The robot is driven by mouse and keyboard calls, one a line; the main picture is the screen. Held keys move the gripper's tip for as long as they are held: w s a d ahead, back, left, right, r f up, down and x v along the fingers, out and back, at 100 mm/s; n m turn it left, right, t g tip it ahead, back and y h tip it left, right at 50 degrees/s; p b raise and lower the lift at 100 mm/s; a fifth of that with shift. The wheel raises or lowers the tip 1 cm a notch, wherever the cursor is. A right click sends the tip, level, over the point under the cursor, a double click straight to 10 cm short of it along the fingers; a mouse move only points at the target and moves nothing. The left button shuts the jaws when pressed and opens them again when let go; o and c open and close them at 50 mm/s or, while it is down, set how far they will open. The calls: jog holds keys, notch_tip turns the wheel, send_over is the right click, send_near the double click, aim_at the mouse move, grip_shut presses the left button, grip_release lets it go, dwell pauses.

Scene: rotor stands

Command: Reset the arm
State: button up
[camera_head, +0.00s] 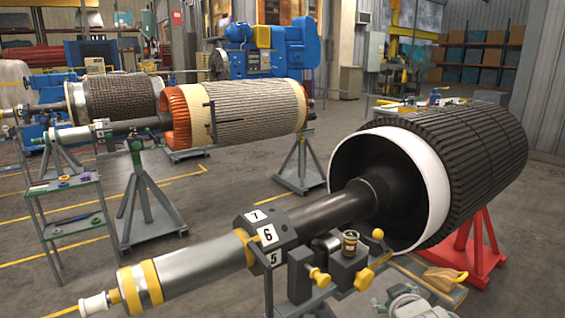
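I cannot make out my gripper or its fingers in the head view. A pale grey object (408,302) shows at the bottom edge, right of centre; it is cut off and I cannot tell what it is. The nearest rotor (470,165) is large, with dark ribbed windings and a white end ring. Its shaft (330,215) runs toward the lower left, through a dark collar with white number plates (268,235). A small jar (350,243) with amber-brown contents stands on the dark support block beside the shaft.
A red stand (470,255) holds the near rotor's right side. An orange-and-cream rotor (250,115) and a dark rotor (115,97) lie behind on stands. A shelf cart (70,210) stands at left. A tan brush-like item (443,279) lies low right. Open floor (235,180) lies between.

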jog(key=s+a+r+m+g, duration=0.1)
jog(key=s+a+m+g, duration=0.1)
jog(key=s, duration=0.7)
jog(key=s+a+r+m+g+y, duration=0.1)
jog(key=s+a+g, duration=0.3)
jog(key=s, duration=0.6)
jog(key=shift+a+r+m+g, duration=0.3)
jog(key=shift+a+m, duration=0.1)
